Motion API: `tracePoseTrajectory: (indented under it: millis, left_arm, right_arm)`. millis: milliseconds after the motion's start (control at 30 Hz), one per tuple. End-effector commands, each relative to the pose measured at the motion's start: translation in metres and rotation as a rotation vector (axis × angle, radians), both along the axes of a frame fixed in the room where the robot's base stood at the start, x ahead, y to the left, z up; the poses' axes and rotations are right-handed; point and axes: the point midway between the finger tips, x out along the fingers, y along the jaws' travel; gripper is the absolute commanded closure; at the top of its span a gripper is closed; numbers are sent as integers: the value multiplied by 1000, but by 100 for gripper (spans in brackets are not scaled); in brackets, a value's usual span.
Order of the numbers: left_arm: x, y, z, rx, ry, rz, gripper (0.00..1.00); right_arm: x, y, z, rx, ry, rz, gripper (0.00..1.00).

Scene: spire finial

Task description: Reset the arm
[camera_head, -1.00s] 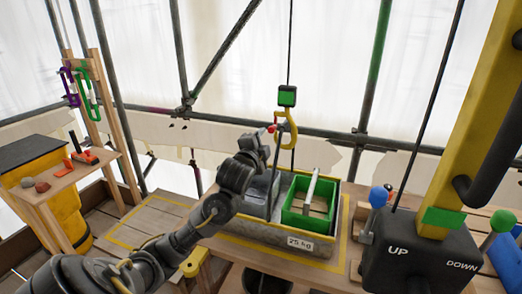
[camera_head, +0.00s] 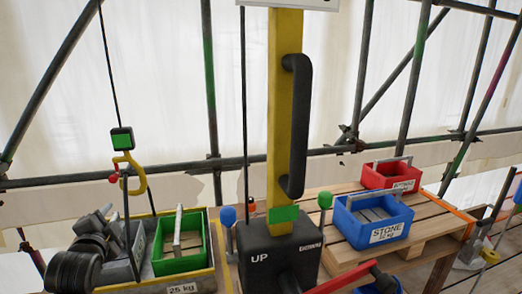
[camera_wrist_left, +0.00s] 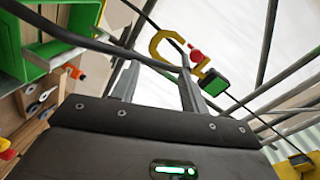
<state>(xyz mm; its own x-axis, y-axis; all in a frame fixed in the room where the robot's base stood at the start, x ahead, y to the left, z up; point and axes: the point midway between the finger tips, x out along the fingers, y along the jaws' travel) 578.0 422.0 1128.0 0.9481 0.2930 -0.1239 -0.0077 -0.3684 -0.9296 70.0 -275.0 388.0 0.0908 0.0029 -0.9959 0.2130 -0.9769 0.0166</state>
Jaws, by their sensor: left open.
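My left arm comes in at the lower left of the head view. Its gripper (camera_head: 107,213) is beside the grey container, below and left of the yellow hook (camera_head: 136,172). In the left wrist view the two fingers (camera_wrist_left: 157,88) stand apart. A dark bar runs across near the fingertips; I cannot tell whether it touches them. The hook also shows in the wrist view (camera_wrist_left: 158,42), just beyond the fingers, with a red ball (camera_wrist_left: 196,56) and a green-faced block (camera_wrist_left: 214,84). My right gripper is not in view.
A green bin (camera_head: 182,262) stands in the 25 kg tray. A yellow post with a black handle (camera_head: 297,125) rises from the UP/DOWN box (camera_head: 275,258). A blue STONE bin (camera_head: 348,228) and a red bin (camera_head: 372,180) stand on a wooden pallet at right.

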Motion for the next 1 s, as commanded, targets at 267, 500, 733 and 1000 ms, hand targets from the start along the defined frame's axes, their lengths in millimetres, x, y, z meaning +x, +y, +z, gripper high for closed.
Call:
tracePoseTrajectory:
  millis: [267,500,733,1000]
  left_arm:
    - [-95,-79,-184,-443,378,15,55]
    - [-205,-131,-274,-744,645,168,55]
    - [-286,-161,-310,-911,804,327,55]
    - [-324,-178,-359,-986,903,448,55]
  right_arm:
    - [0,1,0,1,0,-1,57]
    - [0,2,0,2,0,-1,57]
    - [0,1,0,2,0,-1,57]
    - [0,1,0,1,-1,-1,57]
